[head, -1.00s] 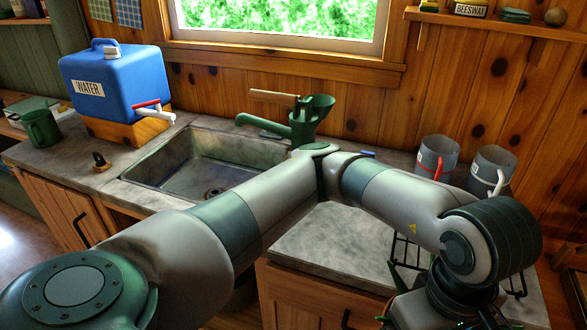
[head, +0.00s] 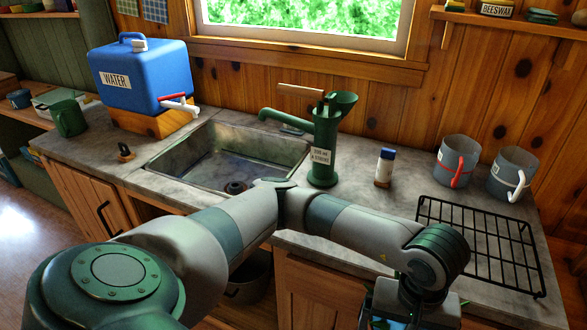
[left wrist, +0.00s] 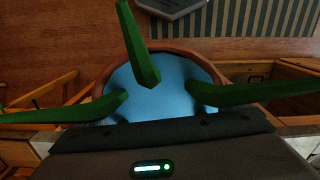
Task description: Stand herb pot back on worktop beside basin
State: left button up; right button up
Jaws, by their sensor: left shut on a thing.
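The grey worktop (head: 408,192) lies beyond my arm. The metal basin (head: 250,145) is set into it left of the green pump (head: 323,150). My right gripper is not in view.
A black wire rack (head: 480,245) lies on the worktop's right part. A blue-capped bottle (head: 385,168) and two grey mugs (head: 455,160) (head: 512,175) stand behind. The blue water container (head: 140,78) is at left. Worktop between pump and rack is partly clear, with my arm in front.

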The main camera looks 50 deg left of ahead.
pick_arm(q)
jog(key=a+f+m, duration=0.5)
jog(key=a+f, duration=0.4)
jog(key=f, duration=0.1)
jog(key=shift+w+a+m, duration=0.4)
